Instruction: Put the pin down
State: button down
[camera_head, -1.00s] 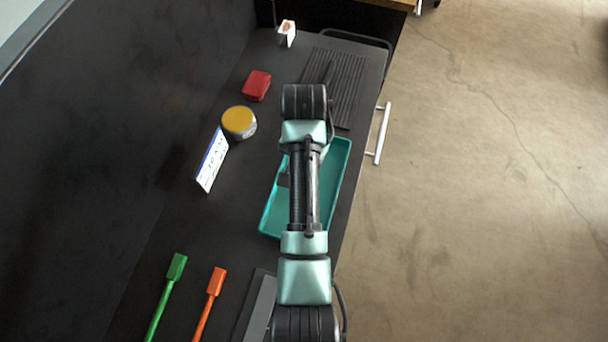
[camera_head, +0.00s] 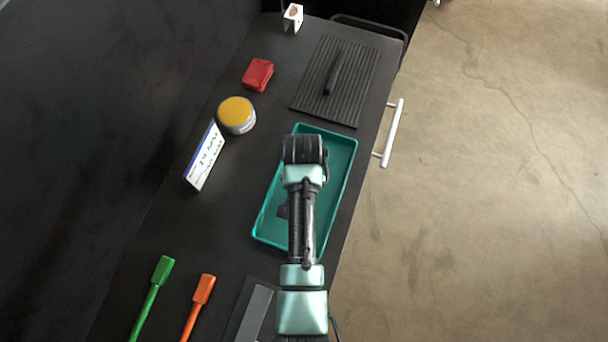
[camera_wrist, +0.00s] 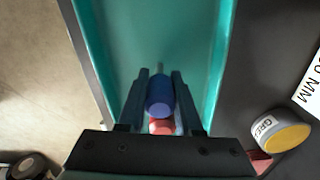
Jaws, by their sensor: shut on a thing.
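The pin (camera_wrist: 159,97) shows in the wrist view as a blue cylinder with a thin grey tip and a red part nearer my gripper. My gripper (camera_wrist: 160,74) is shut on it, one dark finger on each side. The teal tray (camera_wrist: 220,60) lies beneath the pin and fingers. I cannot tell whether the pin touches the tray floor. In the head view my arm covers part of the tray (camera_head: 345,165) and hides the pin and the fingertips.
Beyond the tray lies a ribbed black mat (camera_head: 310,95) with a black bar (camera_head: 334,74) on it. Green (camera_head: 152,297) and orange (camera_head: 200,297) tools lie nearer.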

jog(key=shift+s+r, duration=0.15)
jog(key=shift+s, duration=0.05)
jog(key=shift+a, duration=0.1)
jog(key=c, duration=0.6)
grip_release()
jog(key=shift+w+f, duration=0.15)
jog(key=shift+f, duration=0.05)
jog(key=shift+r, duration=0.1)
notch_tip(320, 180, up, 12)
jog(key=shift+r+b, duration=0.1)
jog(key=shift+b, duration=0.25)
